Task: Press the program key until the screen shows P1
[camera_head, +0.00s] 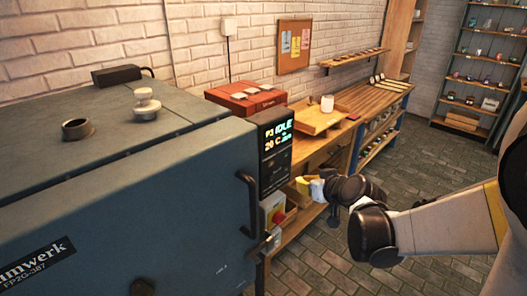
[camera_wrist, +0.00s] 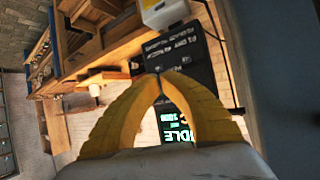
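The kiln's dark control panel (camera_head: 275,160) has a lit screen (camera_head: 278,137). It reads IDLE and 20 C, with a small program label whose digit looks like a 3 but is hard to read. In the wrist view the panel (camera_wrist: 200,65) appears turned over, with the lit screen (camera_wrist: 178,122) partly behind my fingers and lines of small pale lettering above. I cannot make out which key is the program key. My gripper (camera_head: 301,186) is just right of the panel's lower part. Its yellow fingertips (camera_wrist: 166,76) meet, shut and empty; I cannot tell whether they touch the panel.
The blue-grey kiln (camera_head: 120,180) fills the left, with a door handle (camera_head: 247,190) beside the panel. A red and yellow switch box (camera_head: 273,210) sits below the panel. A wooden workbench (camera_head: 345,112) runs behind my gripper. The brick floor at right is open.

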